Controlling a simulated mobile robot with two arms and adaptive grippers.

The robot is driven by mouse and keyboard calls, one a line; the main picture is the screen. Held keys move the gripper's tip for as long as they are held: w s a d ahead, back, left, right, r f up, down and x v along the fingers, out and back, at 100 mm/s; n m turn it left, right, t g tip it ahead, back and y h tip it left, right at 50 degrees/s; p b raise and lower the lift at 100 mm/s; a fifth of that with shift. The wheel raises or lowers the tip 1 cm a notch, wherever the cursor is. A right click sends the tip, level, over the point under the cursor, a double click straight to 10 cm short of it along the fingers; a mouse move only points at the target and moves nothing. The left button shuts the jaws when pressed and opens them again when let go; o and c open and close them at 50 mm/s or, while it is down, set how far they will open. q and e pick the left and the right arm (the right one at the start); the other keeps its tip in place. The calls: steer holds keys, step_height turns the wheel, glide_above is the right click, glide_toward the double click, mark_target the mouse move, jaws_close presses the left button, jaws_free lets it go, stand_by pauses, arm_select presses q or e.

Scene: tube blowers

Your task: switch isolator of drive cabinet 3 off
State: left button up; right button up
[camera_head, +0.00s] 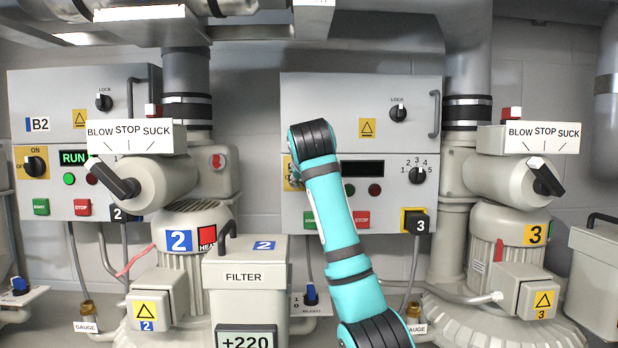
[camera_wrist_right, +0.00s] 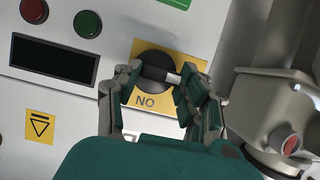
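Drive cabinet 3 (camera_head: 325,105) is the grey cabinet in the middle of the head view, with a black number 3 tag (camera_head: 420,226). Its isolator is a black rotary knob (camera_wrist_right: 156,72) on a yellow plate (camera_wrist_right: 203,66), seen upside down in the right wrist view. The knob's handle lies crosswise, its white mark at the right end, away from the word ON. My right gripper (camera_wrist_right: 160,78) is shut on the knob, one finger at each end of the handle. In the head view my right arm hides most of the isolator. My left gripper is out of view.
Cabinet 3's display (camera_head: 362,168) is dark. Its red STOP button (camera_head: 362,219) and a selector (camera_head: 417,175) are close by. Cabinet 2 (camera_head: 60,100) at the left shows RUN. Blower 3 (camera_head: 500,250) stands right; a filter box (camera_head: 245,270) stands in front.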

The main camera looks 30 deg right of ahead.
steer(key=o, duration=0.4)
steer(key=shift+w, duration=0.1)
steer(key=v, duration=1.2)
